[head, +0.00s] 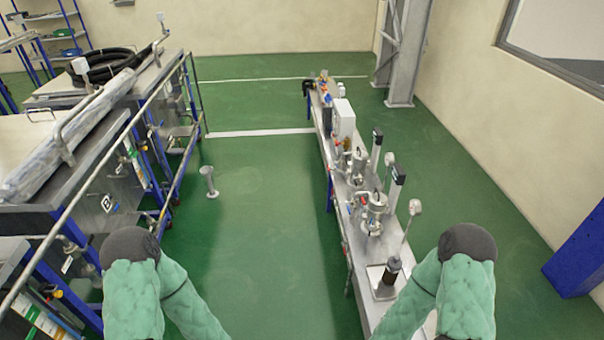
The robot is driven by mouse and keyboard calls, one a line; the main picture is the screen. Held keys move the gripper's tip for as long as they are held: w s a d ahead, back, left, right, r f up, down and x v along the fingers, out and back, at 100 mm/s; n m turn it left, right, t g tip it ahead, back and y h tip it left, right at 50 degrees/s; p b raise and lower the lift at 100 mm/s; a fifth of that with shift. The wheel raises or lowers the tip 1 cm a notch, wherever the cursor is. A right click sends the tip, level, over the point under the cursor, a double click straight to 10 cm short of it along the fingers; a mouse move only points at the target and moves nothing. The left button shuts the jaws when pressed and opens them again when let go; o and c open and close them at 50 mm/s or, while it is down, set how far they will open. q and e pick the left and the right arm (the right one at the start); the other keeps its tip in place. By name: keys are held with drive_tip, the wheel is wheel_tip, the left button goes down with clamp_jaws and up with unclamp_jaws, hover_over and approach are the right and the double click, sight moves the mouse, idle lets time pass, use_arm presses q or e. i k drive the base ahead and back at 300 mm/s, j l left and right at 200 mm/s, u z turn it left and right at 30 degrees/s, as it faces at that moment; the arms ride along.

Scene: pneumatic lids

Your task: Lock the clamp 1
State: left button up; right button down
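A long narrow metal bench (340,196) runs away from me at the right of centre. Several shiny metal vessels with fittings stand on it, including a nearer vessel (374,214) and a farther vessel (356,166). Small red parts show at their sides. Any clamp is too small to make out, so I cannot tell which is clamp 1 or whether it is locked. My two green-sleeved arms show at the bottom left and bottom right. Both grippers are outside the picture.
A dark bottle-like object (391,270) stands on the bench's near end, and a white box (344,119) farther back. Metal tanks (88,190) with a railing line the left. A short metal post (209,182) stands on the otherwise clear green floor (262,210) between them.

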sight(333, 169)
drive_tip(key=i+j+z, duration=0.35)
drive_tip(key=i+j+u, duration=0.15)
drive_tip(key=i+j, duration=0.15)
drive_tip(key=i, duration=1.15)
drive_tip(key=i+j+u, duration=0.2)
drive_tip(key=i, duration=1.2)
drive_tip(key=l, duration=0.1)
